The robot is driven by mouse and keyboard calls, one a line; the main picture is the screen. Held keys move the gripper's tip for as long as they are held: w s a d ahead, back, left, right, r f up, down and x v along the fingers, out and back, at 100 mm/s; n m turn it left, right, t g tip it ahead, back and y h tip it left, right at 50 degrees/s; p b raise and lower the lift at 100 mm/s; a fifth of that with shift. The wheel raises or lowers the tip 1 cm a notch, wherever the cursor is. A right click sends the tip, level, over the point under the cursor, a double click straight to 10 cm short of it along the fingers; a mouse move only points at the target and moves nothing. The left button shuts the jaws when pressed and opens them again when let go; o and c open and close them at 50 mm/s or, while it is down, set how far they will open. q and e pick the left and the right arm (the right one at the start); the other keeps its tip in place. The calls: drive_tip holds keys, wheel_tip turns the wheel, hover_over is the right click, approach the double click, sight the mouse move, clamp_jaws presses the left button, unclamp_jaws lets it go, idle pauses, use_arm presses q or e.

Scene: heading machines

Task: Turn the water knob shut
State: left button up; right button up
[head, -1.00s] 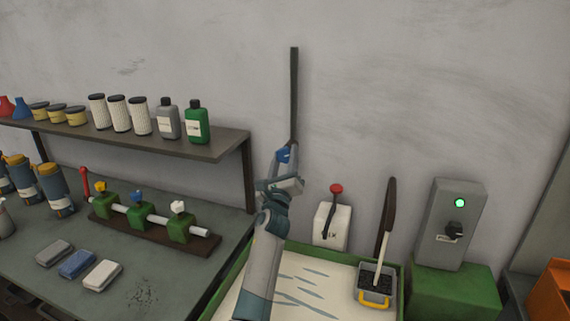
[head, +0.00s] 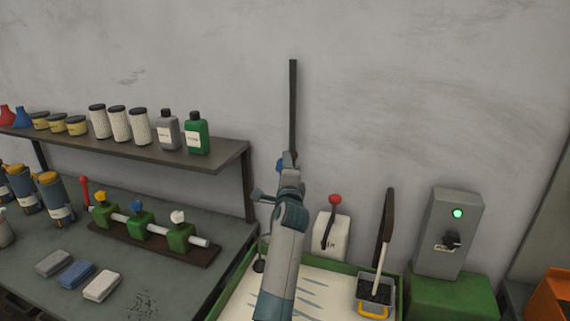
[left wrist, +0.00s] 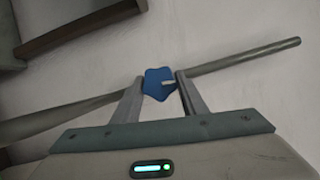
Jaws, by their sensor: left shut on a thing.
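The blue knob (head: 279,166) sits on a dark upright pipe (head: 293,105) on the back wall. Only a sliver of it shows in the head view, behind my left gripper (head: 289,160). In the left wrist view the lobed blue knob (left wrist: 156,80) with a pale mark lies between the two fingers of my left gripper (left wrist: 160,86), which is shut on it. The pipe (left wrist: 245,55) runs slantwise behind it there. My right gripper is not in view.
Below is a green-rimmed tray (head: 230,283). A shelf of bottles (head: 170,155) and a valve row (head: 140,235) are left.

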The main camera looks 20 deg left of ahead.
use_arm(q)
drive_tip(key=shift+r+n+g+p, duration=0.1)
drive_tip(key=shift+n+g+p, duration=0.35)
drive_tip(key=shift+n, duration=0.45)
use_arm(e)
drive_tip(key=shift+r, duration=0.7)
use_arm(q)
drive_tip(key=shift+c, duration=0.2)
drive_tip(key=shift+o, duration=0.2)
drive_tip(key=o, duration=1)
drive_tip(key=shift+o, duration=0.2)
